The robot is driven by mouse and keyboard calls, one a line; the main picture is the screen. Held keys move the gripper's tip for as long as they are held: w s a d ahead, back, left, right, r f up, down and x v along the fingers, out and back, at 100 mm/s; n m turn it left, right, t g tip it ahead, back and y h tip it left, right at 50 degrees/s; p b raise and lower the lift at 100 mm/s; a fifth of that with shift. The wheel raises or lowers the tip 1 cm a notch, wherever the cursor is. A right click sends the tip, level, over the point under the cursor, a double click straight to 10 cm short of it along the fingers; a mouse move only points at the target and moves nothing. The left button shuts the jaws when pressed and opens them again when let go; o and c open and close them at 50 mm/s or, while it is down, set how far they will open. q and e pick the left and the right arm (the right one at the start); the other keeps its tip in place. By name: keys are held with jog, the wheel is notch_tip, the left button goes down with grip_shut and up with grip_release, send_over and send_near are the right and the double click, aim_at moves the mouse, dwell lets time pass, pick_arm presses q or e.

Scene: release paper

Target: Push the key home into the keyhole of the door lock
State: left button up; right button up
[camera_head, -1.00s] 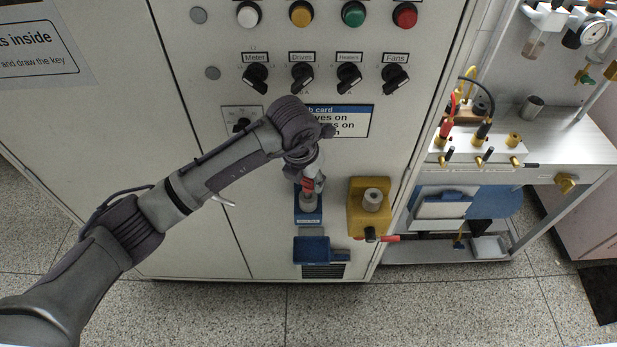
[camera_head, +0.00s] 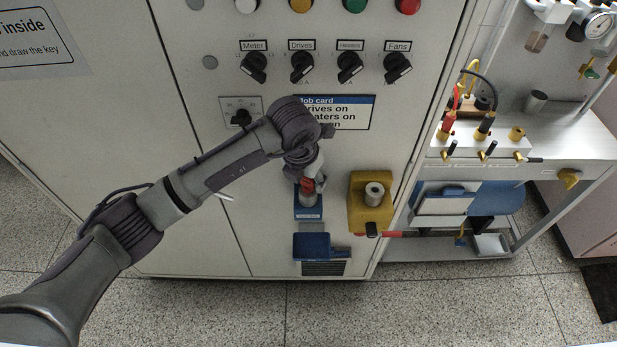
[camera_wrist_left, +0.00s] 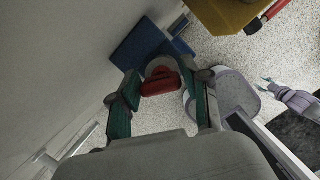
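The door lock is a grey cylinder (camera_head: 308,201) on a blue plate (camera_head: 308,214) low on the cabinet door. In the wrist view its round grey collar (camera_wrist_left: 160,66) shows behind the red key. My left gripper (camera_head: 309,184) is at the lock, its fingers on either side of the red key head (camera_wrist_left: 160,84), and looks shut on it. The key's shaft is hidden, so I cannot tell how deep it sits. The key's red (camera_head: 307,185) also shows in the head view. My right gripper (camera_wrist_left: 265,85) appears small in the wrist view, fingers apart and empty, away from the lock.
A yellow box (camera_head: 357,203) with a grey cylinder stands right of the lock, with a black and red handle (camera_head: 385,234) below. A blue holder (camera_head: 311,246) sits under the lock. Switches and a job card (camera_head: 345,113) are above. A workbench (camera_head: 570,150) is at the right.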

pick_arm(q)
jog(key=shift+o, duration=1.4)
jog(key=shift+r, duration=0.1)
jog(key=v, duration=1.2)
jog(key=shift+s, duration=0.1)
